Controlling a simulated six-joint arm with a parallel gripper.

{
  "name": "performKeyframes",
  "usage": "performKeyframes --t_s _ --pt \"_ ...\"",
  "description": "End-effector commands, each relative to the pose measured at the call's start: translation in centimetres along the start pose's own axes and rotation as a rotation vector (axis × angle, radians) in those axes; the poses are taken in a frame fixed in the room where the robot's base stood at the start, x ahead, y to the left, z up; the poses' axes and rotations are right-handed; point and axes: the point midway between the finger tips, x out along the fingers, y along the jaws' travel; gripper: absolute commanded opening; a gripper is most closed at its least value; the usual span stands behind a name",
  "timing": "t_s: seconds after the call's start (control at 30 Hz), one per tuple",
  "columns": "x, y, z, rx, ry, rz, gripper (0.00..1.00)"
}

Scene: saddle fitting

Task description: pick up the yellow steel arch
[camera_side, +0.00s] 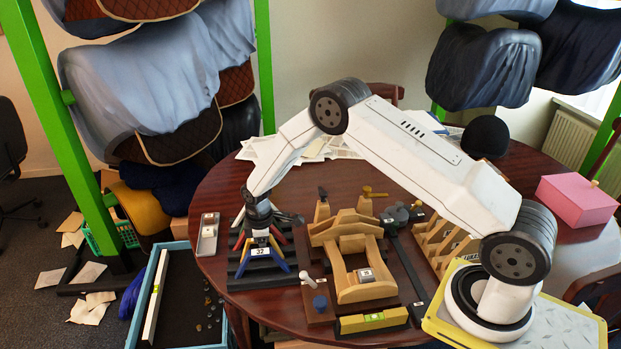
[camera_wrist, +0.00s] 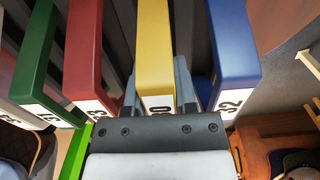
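The yellow steel arch (camera_wrist: 155,45) stands in a row of coloured arches in the wrist view, its white label partly hidden by my gripper. My gripper (camera_wrist: 156,78) has one grey finger on each side of the yellow arch. The fingers look spread, with narrow gaps beside the arch; firm contact is not visible. In the side view my gripper (camera_side: 259,222) is low over the arches on the dark stepped rack (camera_side: 252,282), and it hides much of the yellow arch.
A blue arch (camera_wrist: 230,45) labelled 32 is close on the right of the yellow one. A red arch (camera_wrist: 84,45) and a green arch (camera_wrist: 36,60) stand to its left. A wooden saddle stand (camera_side: 365,290) is right of the rack, and a grey tray (camera_side: 208,234) is left.

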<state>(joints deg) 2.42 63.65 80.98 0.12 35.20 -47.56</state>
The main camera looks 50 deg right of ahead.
Motion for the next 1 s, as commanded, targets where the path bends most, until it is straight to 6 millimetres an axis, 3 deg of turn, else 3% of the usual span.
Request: performKeyframes --t_s 0.47,1.0 --pt "-0.9 0.1 -0.1 0.0 0.001 0.002 0.0" --pt "-7.7 0.1 -0.1 0.0 0.0 0.002 0.0"
